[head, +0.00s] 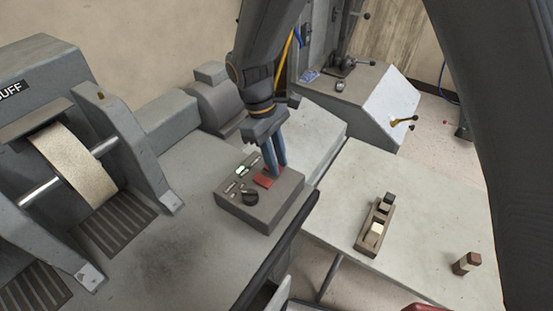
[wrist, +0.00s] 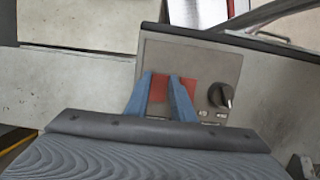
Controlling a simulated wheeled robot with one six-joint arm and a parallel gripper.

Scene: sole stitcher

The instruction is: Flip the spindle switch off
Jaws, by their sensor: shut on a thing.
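A grey control box (head: 282,208) sits on the bench near the middle of the head view. On its top are a red rocker switch (head: 263,182), a black knob (head: 249,198) and a lit green lamp (head: 241,169). My gripper (head: 276,168) points down with its blue fingers at the red switch. In the wrist view, the fingers of my gripper (wrist: 160,77) are a little apart, with red switch surface (wrist: 158,90) between them and more red beyond the right finger. The fingers hide part of the switch, and its on or off position cannot be told.
A buffing wheel (head: 77,169) on a grey machine stands at left. A pale table (head: 420,205) at right holds a wooden hand plane-like block (head: 376,226) and a small brown-and-white block (head: 466,263). A grey machine (head: 345,88) stands behind.

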